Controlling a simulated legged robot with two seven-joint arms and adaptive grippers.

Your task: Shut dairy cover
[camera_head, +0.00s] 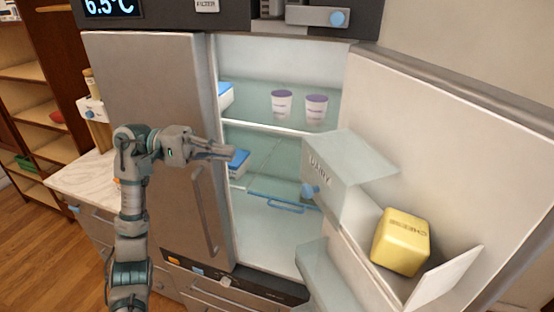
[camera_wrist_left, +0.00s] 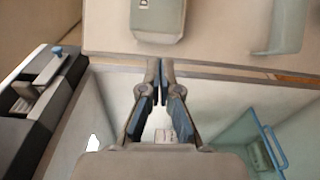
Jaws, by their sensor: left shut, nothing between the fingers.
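The dairy cover (camera_head: 350,158) is a pale translucent box-like piece on the inside of the open fridge door at the right. My right gripper is not in view.
The left fridge door (camera_head: 150,110) is closed. Two purple-lidded cups (camera_head: 282,104) (camera_head: 316,108) stand on the upper shelf. A blue-handled drawer (camera_head: 285,202) lies lower inside. Open space lies between my left gripper and the cover. A wooden shelf stands far left.

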